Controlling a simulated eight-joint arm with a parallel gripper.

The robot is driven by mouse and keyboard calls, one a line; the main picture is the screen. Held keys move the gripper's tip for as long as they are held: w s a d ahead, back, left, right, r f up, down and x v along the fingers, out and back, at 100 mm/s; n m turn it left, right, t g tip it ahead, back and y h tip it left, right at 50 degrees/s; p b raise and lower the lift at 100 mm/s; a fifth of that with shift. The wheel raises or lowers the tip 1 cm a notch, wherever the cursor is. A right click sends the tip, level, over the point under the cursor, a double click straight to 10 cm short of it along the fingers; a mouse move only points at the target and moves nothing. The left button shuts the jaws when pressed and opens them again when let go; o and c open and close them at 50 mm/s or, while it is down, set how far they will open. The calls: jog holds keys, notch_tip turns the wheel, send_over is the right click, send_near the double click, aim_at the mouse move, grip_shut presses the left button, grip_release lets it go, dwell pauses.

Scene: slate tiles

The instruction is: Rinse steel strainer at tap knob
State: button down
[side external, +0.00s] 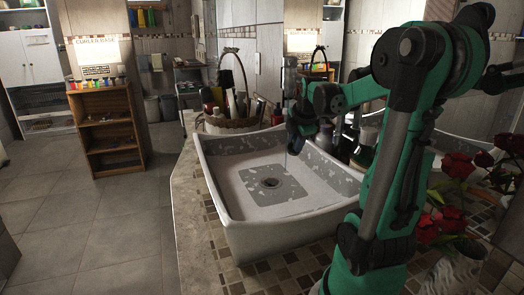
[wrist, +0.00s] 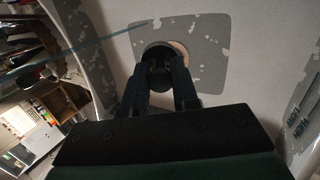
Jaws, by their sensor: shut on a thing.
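My gripper (side external: 300,135) is over the back part of the white sink (side external: 232,200), well above its floor. In the wrist view my gripper (wrist: 160,72) points down into the sink, its fingers close together on a small dark rounded piece. This is probably the steel strainer (wrist: 159,60), but shadow and the fingers hide most of it. Behind it in that view is the round drain (wrist: 181,50); the drain (side external: 271,183) also shows in the side view. A thin bluish line (wrist: 80,48), perhaps water, crosses the wrist view. I cannot make out the tap knob clearly.
A basket of bottles (side external: 230,125) stands behind the sink's left corner. Dark bottles (side external: 364,150) stand to the right, close to my arm. Red roses (side external: 457,165) are at the right front. The sink floor looks empty. A wooden shelf (side external: 108,135) stands away on the left.

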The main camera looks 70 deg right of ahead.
jog(key=w+d+f, duration=0.1)
jog(key=w+d, duration=0.3)
jog(key=d, duration=0.3)
jog(key=shift+w+d+f, duration=0.15)
jog(key=shift+w+f, duration=0.2)
jog(key=w+a+m+g, duration=0.15)
jog(key=w+a, duration=0.35)
jog(key=a, duration=0.5)
jog(key=w+a+m, duration=0.2)
jog(key=w+a, duration=0.4)
jog(key=a, duration=0.3)
jog(key=a+r+m+g, duration=0.1)
jog(key=a+r+m, duration=0.1)
jog(key=a, duration=0.7)
jog(key=s+a+r+m+g, duration=0.1)
jog(key=a+r+m+g, duration=0.1)
jog(key=a, duration=0.7)
jog(key=shift+s+r+m+h, duration=0.25)
jog(key=shift+m+h, duration=0.15)
jog(key=shift+m, duration=0.25)
jog(key=shift+s+d, duration=0.1)
jog(key=shift+s+d, duration=0.25)
jog(key=shift+s, duration=0.15)
jog(key=shift+w+a, duration=0.1)
